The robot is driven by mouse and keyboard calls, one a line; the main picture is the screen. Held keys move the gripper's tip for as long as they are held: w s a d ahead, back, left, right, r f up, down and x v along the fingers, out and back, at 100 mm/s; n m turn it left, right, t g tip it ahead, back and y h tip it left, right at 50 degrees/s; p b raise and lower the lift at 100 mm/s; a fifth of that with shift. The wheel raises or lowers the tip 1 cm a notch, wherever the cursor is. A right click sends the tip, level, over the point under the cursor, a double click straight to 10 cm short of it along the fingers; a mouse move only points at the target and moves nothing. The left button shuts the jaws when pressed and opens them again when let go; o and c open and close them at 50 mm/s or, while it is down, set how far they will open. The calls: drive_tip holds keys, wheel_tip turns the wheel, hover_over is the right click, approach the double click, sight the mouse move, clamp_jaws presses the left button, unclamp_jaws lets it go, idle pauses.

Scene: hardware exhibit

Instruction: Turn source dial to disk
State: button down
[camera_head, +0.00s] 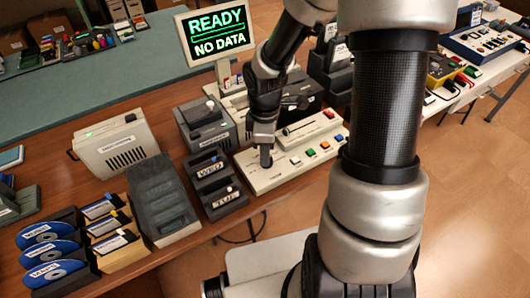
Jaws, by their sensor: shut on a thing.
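A beige control panel (262,183) stands near the front edge of the wooden table, with several coloured buttons along its right part. My gripper (266,160) points down at the left part of this panel and is shut on the source dial. The dial itself is hidden by the fingers, so its pointer and marks cannot be read. A monitor (214,32) behind the panel reads "READY" and "NO DATA" in light letters.
Dark holders labelled WED (209,169) and TUE (222,199) stand left of the panel. Blue disks (52,271) in dark racks lie at front left. A beige box (117,145) stands behind.

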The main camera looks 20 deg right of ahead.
drive_tip(key=m, duration=0.3)
drive_tip(key=shift+m, duration=0.4)
drive_tip(key=m+b, duration=0.1)
drive_tip(key=m, duration=0.2)
drive_tip(key=shift+w+m, duration=0.1)
drive_tip(key=shift+m, duration=0.3)
drive_tip(key=m, duration=0.3)
drive_tip(key=shift+d, duration=0.1)
drive_tip(key=shift+m+b, duration=0.35)
drive_tip(key=shift+m, duration=1.85)
drive_tip(key=shift+d, duration=0.1)
drive_tip(key=c, duration=1.8)
unclamp_jaws()
